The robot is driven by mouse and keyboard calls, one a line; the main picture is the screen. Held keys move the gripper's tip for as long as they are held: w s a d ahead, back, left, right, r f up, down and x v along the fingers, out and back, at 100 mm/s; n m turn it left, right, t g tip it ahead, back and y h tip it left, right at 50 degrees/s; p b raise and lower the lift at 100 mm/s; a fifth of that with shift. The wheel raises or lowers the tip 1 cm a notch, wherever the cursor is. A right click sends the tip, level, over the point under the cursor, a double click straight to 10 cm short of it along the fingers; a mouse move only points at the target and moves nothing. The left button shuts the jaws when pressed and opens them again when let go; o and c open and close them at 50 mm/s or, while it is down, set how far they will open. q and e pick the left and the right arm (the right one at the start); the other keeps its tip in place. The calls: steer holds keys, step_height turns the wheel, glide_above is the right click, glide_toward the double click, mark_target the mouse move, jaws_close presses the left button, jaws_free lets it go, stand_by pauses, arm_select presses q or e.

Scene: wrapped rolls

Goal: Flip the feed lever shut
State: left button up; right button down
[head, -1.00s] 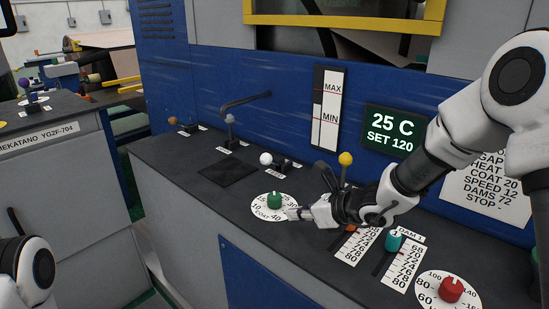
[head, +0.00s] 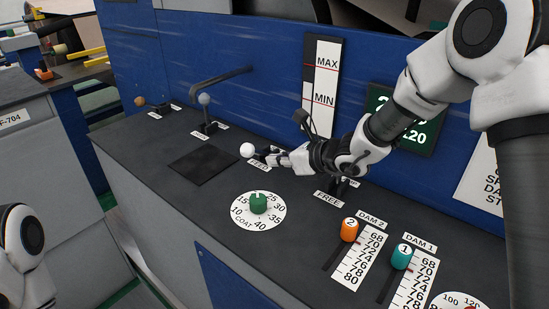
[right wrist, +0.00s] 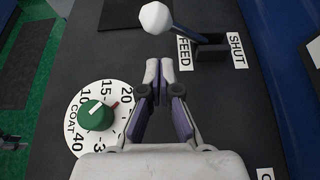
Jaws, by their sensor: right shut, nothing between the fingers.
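The feed lever has a white ball knob (head: 247,150) and sits on the dark console top. In the right wrist view its knob (right wrist: 155,17) leans left, toward the FEED label (right wrist: 184,51) and away from the SHUT label (right wrist: 237,50). My right gripper (head: 275,157) is shut and empty, close to the lever in the head view. In the right wrist view its fingertips (right wrist: 159,66) are together, below the knob and left of the lever's base, with a gap to both. My left gripper is out of view; only part of my left arm shows.
The green COAT dial (head: 258,203) is nearby on the console. The orange dam 2 slider (head: 349,230) and teal dam 1 slider (head: 402,256) are to the right. The blue panel (head: 270,90) rises behind.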

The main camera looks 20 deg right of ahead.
mark_target(256, 152)
steer(key=p+x, duration=0.1)
steer(key=x, duration=0.5)
steer(key=shift+w+a+r, duration=0.1)
steer(key=shift+a, duration=0.2)
steer(key=shift+w+a+f, duration=0.2)
steer(key=shift+w+f, duration=0.1)
steer(key=shift+w, duration=0.1)
steer(key=shift+s, duration=0.1)
steer(key=shift+r, duration=0.1)
